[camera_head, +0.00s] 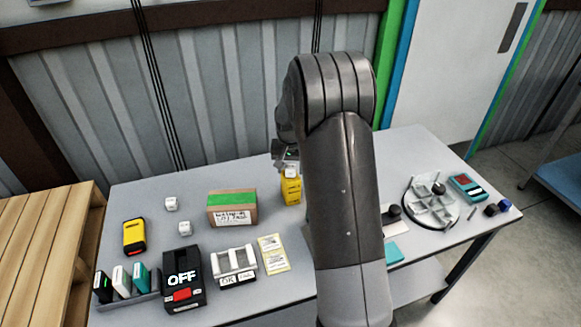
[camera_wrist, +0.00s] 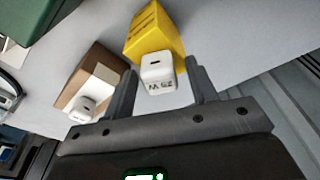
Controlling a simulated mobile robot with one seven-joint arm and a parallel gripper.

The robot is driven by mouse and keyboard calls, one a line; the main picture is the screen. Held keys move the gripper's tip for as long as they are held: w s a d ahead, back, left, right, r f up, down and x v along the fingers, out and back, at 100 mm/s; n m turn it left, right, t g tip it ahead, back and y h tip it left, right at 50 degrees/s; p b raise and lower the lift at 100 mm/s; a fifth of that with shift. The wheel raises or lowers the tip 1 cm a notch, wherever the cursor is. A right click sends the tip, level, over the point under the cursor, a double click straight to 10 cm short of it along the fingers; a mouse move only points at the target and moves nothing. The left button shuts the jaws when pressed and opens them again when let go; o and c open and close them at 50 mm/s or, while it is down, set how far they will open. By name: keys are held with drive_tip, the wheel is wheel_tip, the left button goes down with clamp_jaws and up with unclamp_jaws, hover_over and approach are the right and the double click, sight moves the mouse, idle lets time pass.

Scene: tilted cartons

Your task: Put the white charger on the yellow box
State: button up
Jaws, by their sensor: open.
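The yellow box (camera_head: 291,190) stands near the back of the table, just left of my arm in the head view. It also shows at the top of the wrist view (camera_wrist: 150,28). A white charger (camera_wrist: 157,72) marked "25 W" is at the near end of the yellow box in the wrist view and appears to rest on it. The head view shows this charger (camera_head: 291,172) at the box's top. My gripper (camera_wrist: 160,85) is open, with one finger on each side of the charger and visible gaps. In the head view, my arm hides most of the gripper.
A brown carton (camera_wrist: 98,75) with another white charger (camera_wrist: 82,108) is beside the yellow box in the wrist view. A green-topped carton (camera_head: 232,210) and two white cubes (camera_head: 171,204) stand to the left. A round divided tray (camera_head: 432,205) is at right.

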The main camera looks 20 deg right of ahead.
wheel_tip(320, 180, up, 12)
drive_tip(key=s, duration=0.2)
drive_tip(key=s+a+r+n+t, duration=0.1)
drive_tip(key=s+a+r, duration=0.2)
drive_tip(key=s+r, duration=0.3)
drive_tip(key=s+a+r+n+t, duration=0.15)
drive_tip(key=s+r, duration=0.25)
drive_tip(key=s, duration=0.5)
drive_tip(key=s+a+n, duration=0.1)
drive_tip(key=s+a, duration=0.1)
drive_tip(key=s, duration=0.7)
drive_tip(key=s+a+n+t, duration=0.1)
drive_tip(key=s+a, duration=0.1)
drive_tip(key=s, duration=0.8)
drive_tip(key=shift+a+f+y, duration=0.25)
drive_tip(key=shift+y, duration=0.15)
